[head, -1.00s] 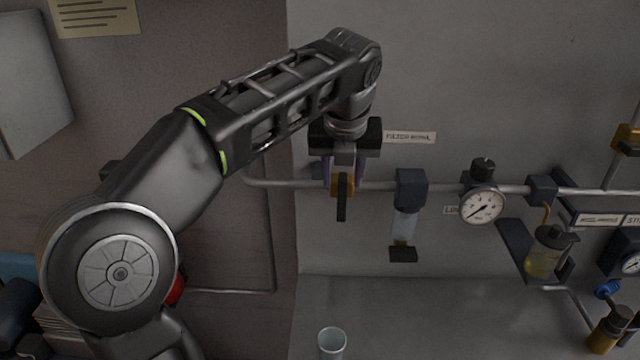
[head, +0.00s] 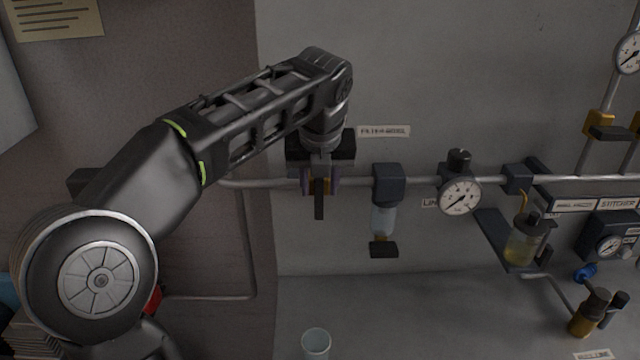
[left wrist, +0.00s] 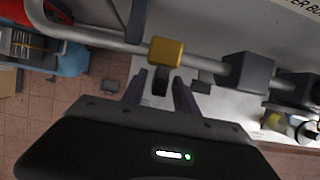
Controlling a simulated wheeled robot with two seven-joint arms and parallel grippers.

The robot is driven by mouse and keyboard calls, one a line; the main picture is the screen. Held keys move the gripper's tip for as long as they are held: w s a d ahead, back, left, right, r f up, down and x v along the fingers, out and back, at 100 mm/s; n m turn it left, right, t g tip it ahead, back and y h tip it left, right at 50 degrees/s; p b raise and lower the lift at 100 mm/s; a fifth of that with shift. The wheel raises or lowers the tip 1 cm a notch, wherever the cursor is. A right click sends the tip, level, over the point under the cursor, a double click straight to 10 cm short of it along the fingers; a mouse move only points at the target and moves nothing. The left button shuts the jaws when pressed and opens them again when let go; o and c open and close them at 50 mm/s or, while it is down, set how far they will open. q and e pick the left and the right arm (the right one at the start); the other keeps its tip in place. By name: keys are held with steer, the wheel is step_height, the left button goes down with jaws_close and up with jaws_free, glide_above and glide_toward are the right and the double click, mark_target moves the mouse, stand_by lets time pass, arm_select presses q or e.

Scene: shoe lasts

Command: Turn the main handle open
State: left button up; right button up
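The main valve has a yellow body on the grey wall pipe, and its black handle (head: 319,200) hangs straight down, across the pipe. In the left wrist view the yellow valve body (left wrist: 166,52) shows clearly, with the black handle (left wrist: 160,83) pointing toward my gripper. My left gripper (head: 320,183) is at the valve, its fingers on either side of the handle. In the left wrist view the left gripper (left wrist: 159,92) is open, with gaps visible between handle and fingers. My right gripper is not in view.
A filter unit (head: 387,185) hangs from the pipe close right of the valve. A pressure gauge (head: 459,196) and an oil cup (head: 525,240) are further right. A clear cup (head: 316,344) stands below.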

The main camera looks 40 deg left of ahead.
arm_select(q)
jaws_close()
stand_by(0.6)
steer(key=h+b, duration=0.1)
steer(key=t+b, duration=0.1)
steer(key=b, duration=0.1)
steer(key=shift+s+a+f+n+t+h, duration=0.25)
steer(key=shift+a+n+t+h, duration=0.05)
steer(key=shift+a+h, duration=0.1)
steer(key=shift+s+a+f+n+t+h+b, duration=0.4)
steer(key=shift+t+h+b, duration=1.3)
steer(key=shift+b, duration=3.6)
steer(key=shift+s+a+f+n+t+h+b, duration=0.15)
steer(key=shift+f+n+t+h+b, duration=0.8)
steer(key=shift+b, duration=4.4)
steer(key=shift+s+a+n+t+h+b, duration=0.2)
steer(key=shift+n+t+h+b, duration=0.45)
steer(key=shift+t+h+b, duration=3.25)
steer(key=g+y+b, duration=0.2)
steer(key=y, duration=0.1)
steer(key=shift+g+b, duration=0.25)
steer(key=shift+b, duration=0.1)
